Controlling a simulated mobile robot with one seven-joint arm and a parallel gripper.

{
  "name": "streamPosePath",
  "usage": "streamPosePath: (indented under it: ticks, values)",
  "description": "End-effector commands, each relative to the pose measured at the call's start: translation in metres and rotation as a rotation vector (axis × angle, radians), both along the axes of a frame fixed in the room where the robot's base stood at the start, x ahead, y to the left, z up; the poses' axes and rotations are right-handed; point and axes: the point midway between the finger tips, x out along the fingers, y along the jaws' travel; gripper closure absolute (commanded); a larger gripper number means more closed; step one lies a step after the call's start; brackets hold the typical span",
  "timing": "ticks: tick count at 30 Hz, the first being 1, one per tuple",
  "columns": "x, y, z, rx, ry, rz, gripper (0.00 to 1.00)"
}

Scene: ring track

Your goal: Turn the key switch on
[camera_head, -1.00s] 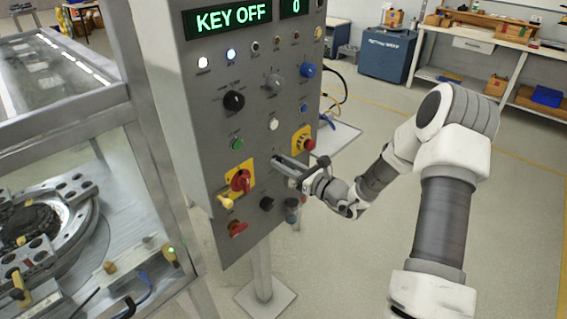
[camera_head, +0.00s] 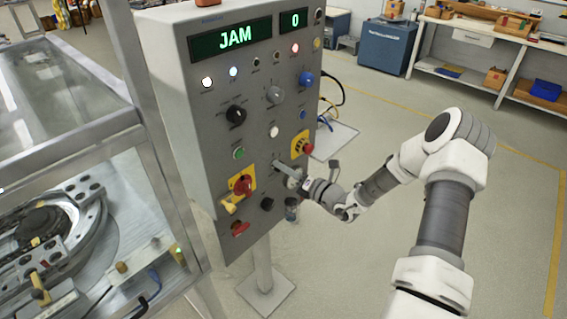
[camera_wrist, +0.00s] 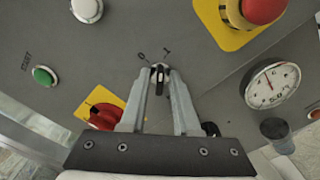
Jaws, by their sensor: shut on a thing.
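The key switch (camera_wrist: 160,68) is a small round lock on the grey panel, with marks 0 and 1 above it in the wrist view. My gripper (camera_wrist: 160,77) is shut on the key in it, and the fingers hide part of the key. In the head view my gripper (camera_head: 279,168) reaches the lower right of the control panel (camera_head: 204,104), and the key is hidden there. The panel's green display (camera_head: 236,39) reads JAM, and the counter (camera_head: 294,19) beside it reads 0.
A red mushroom button (camera_wrist: 262,8) on yellow, a round gauge (camera_wrist: 272,85), a green START button (camera_wrist: 44,76) and a red rotary switch (camera_wrist: 104,115) surround the key. A glazed machine (camera_head: 60,150) stands left of the panel. The floor at right is open.

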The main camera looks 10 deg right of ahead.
Motion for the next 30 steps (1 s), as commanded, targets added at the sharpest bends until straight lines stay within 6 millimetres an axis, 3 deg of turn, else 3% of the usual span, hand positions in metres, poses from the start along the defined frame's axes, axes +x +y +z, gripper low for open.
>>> streamPosePath:
  ticks: [12, 28, 29, 30]
  values:
    - [0.0002, -0.0009, -0.0001, 0.150, 0.109, -0.001, 1.00]
    - [0.0002, -0.0008, -0.0008, 0.170, 0.123, -0.001, 1.00]
    - [0.0002, -0.0008, -0.0008, 0.170, 0.123, -0.001, 0.69]
    - [0.0002, -0.0008, -0.0008, 0.170, 0.123, -0.001, 0.61]
